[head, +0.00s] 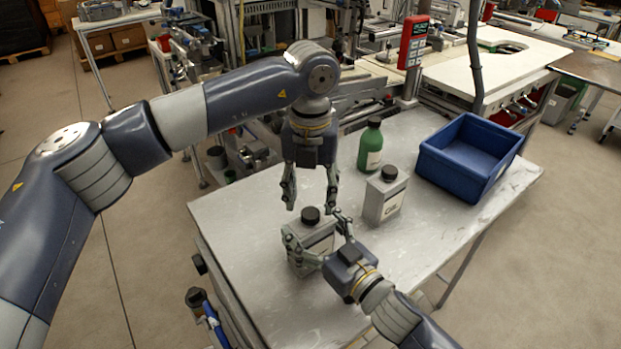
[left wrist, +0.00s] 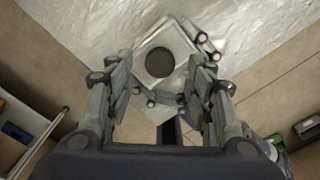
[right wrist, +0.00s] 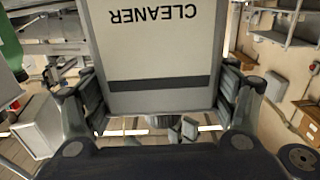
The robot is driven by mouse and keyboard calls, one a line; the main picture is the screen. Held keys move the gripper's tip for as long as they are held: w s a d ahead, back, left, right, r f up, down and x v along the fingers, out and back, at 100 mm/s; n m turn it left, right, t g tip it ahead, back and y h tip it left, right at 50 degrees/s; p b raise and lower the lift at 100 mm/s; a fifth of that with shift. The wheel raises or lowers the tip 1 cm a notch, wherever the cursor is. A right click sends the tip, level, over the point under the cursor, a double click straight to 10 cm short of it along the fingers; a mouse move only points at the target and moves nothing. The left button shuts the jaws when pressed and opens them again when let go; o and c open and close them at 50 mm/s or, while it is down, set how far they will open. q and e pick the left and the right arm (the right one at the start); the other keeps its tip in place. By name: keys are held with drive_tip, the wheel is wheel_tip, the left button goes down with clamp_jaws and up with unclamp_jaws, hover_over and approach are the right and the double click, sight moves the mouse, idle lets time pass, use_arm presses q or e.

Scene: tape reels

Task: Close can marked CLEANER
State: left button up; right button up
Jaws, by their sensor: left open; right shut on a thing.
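The can marked CLEANER (head: 318,243) is a grey rectangular can with a black round cap (head: 310,215) at its top, standing on the table's near part. Its label reads upside down in the right wrist view (right wrist: 155,50). My right gripper (head: 314,232) is shut on the can's body, one finger on each side. My left gripper (head: 311,203) is open and points down above the cap, its fingers apart on either side and not touching it. The left wrist view shows the cap (left wrist: 160,62) between the open fingers. I cannot tell how tightly the cap sits.
A second grey can (head: 385,197) with a black cap stands to the right. A green bottle (head: 370,148) stands behind it. A blue bin (head: 450,172) sits at the table's far right. The table (head: 420,240) is clear at front right and at left.

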sight(311, 213)
use_arm(q)
drive_tip(key=shift+f, duration=1.85)
drive_tip(key=c, duration=1.1)
drive_tip(key=shift+c, duration=0.3)
drive_tip(key=m, duration=1)
drive_tip(key=shift+m, duration=0.3)
drive_tip(key=m, duration=0.4)
drive_tip(key=o, duration=1.3)
drive_tip(key=shift+c, duration=0.2)
